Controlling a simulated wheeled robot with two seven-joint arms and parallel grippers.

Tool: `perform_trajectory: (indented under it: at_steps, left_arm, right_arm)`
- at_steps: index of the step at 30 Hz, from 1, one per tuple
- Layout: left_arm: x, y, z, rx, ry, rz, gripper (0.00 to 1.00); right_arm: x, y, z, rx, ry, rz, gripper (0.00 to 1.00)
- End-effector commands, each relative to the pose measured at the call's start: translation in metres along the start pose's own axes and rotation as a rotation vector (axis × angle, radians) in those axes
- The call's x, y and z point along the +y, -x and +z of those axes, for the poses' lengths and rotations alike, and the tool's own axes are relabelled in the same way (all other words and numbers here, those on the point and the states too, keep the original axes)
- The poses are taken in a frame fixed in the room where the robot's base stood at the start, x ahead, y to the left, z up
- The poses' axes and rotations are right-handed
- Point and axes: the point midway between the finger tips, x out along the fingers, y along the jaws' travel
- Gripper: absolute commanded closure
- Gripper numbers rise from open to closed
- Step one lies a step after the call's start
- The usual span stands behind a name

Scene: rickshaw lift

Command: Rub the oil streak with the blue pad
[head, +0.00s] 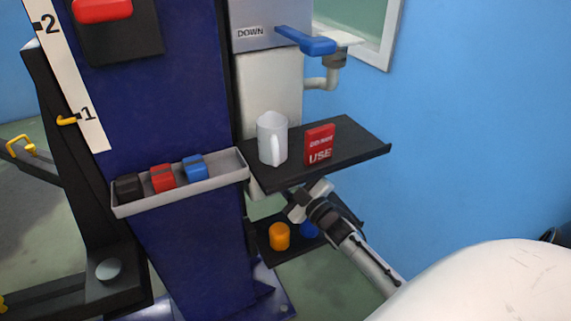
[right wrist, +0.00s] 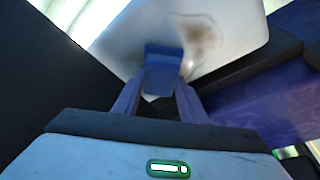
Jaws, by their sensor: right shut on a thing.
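My right gripper (head: 306,198) is below the upper black shelf in the head view. In the right wrist view my right gripper (right wrist: 163,76) is shut on the blue pad (right wrist: 163,56). The pad lies over a pale plate, beside a brownish oil streak (right wrist: 203,38) just to its right. I cannot tell whether the pad touches the plate. In the head view I cannot make out the held pad or the streak. My left gripper is not in view.
The upper black shelf (head: 358,147) holds a white jug (head: 272,138) and a red box (head: 319,145). A lower shelf holds an orange object (head: 279,236) and a blue one (head: 309,230). A grey tray (head: 185,197) holds black, red and blue blocks. A blue lever (head: 308,42) sticks out above.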

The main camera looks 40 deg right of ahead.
Motion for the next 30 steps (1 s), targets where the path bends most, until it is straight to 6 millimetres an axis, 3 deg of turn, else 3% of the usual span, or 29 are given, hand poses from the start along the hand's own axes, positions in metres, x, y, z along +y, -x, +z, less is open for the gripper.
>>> perform_trajectory:
  at_steps: [23,30]
  left_arm:
    - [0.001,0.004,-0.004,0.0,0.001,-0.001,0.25]
    - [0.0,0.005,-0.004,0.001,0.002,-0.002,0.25]
  right_arm:
    - [-0.037,-0.012,-0.037,0.008,0.0,-0.002,0.94]
    - [-0.039,-0.013,-0.041,0.013,0.0,-0.003,0.94]
